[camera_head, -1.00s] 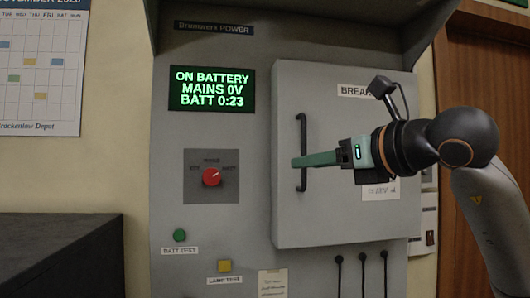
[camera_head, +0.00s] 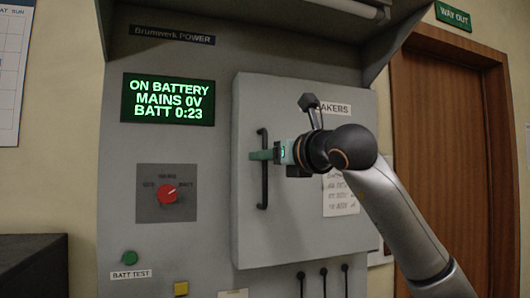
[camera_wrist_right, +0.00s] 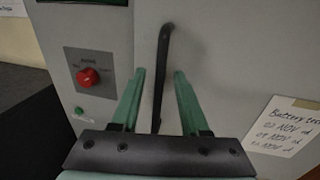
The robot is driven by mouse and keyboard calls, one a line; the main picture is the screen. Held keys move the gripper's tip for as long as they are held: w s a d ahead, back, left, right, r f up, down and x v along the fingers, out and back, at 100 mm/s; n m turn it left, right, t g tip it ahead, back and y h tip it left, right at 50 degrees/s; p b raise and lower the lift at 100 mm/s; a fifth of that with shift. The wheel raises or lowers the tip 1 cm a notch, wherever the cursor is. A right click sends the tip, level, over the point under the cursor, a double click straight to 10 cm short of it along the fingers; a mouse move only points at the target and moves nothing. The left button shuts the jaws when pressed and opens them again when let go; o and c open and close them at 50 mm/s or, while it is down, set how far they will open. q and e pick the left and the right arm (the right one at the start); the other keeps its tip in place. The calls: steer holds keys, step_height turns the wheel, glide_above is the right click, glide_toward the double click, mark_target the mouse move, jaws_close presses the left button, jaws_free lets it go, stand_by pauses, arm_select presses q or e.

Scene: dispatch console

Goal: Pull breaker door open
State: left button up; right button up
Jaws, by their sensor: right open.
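The grey breaker door (camera_head: 295,220) is a raised panel on the power cabinet, and I see no clear gap at its edge. Its black vertical bar handle (camera_head: 264,190) is on the left side of the door. My right gripper (camera_head: 260,155) is at the upper half of the handle, with green fingers. In the right wrist view the fingers are spread apart, and the handle (camera_wrist_right: 164,45) runs between them without visible contact on either side. My left gripper is not in view.
A red rotary knob (camera_head: 167,194), a lit display (camera_head: 168,99) and a green button (camera_head: 129,258) are left of the door. Black cables (camera_head: 323,280) hang below it. A hood overhangs the cabinet. A brown wooden door (camera_head: 440,150) stands at right.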

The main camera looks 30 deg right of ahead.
steer(key=shift+w, duration=0.6)
jaws_close()
stand_by(1.1)
